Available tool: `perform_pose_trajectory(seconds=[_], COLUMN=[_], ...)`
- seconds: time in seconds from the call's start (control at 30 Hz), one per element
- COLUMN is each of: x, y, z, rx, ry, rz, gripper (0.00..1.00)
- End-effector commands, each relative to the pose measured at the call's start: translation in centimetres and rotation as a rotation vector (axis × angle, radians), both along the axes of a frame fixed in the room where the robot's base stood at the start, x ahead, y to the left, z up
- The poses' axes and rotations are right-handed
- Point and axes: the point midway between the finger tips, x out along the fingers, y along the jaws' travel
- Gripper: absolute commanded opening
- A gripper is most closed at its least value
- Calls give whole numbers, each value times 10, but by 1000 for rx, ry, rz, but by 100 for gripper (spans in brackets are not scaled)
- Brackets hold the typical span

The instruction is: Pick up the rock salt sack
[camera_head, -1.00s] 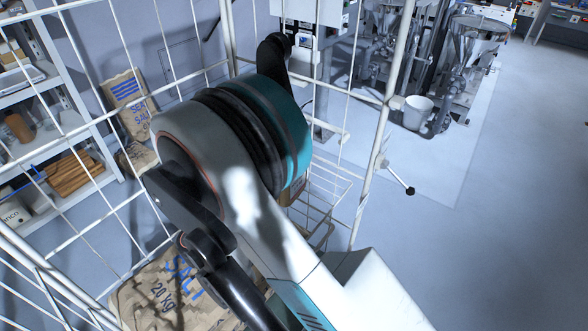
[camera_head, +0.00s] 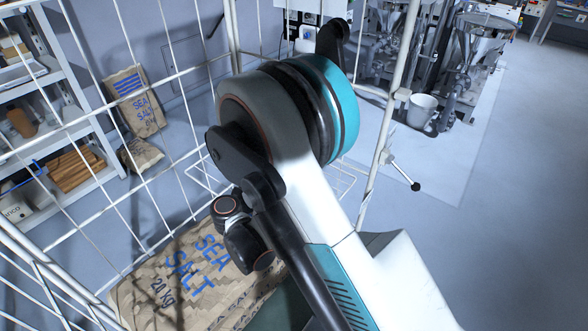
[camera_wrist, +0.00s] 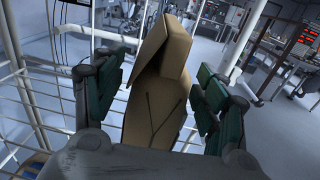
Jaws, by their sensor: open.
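No sack marked as rock salt can be read. In the wrist view my gripper (camera_wrist: 158,72) is open, with one green-padded finger on each side. A plain brown, box-shaped thing (camera_wrist: 155,100) with folds or creases stands between the fingers. I cannot tell whether it is a sack or a carton, or whether a finger touches it. In the head view my arm hides the gripper and this thing. A paper sack marked SEA SALT 20 kg (camera_head: 185,275) lies at the bottom of the wire cage.
White wire cage bars (camera_head: 369,188) surround my arm. Beyond them, another sea salt sack (camera_head: 135,100) leans at the wall above a smaller brown bag (camera_head: 140,156). Shelves (camera_head: 55,135) stand left. A white bucket (camera_head: 421,111) stands by machines. The right floor is clear.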

Motion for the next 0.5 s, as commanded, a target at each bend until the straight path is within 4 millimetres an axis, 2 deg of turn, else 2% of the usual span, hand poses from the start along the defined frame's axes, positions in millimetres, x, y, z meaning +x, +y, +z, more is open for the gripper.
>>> perform_pose_trajectory(seconds=[0.2, 0.43, 0.47, 0.5], x=[25, 28, 28, 28], y=[-17, -19, -19, -19], z=[-2, -1, -1, -1], rx=[0, 0, 0, 0], ry=[0, 0, 0, 0], rz=[-2, 0, 0, 0], gripper=[66, 66, 64, 55])
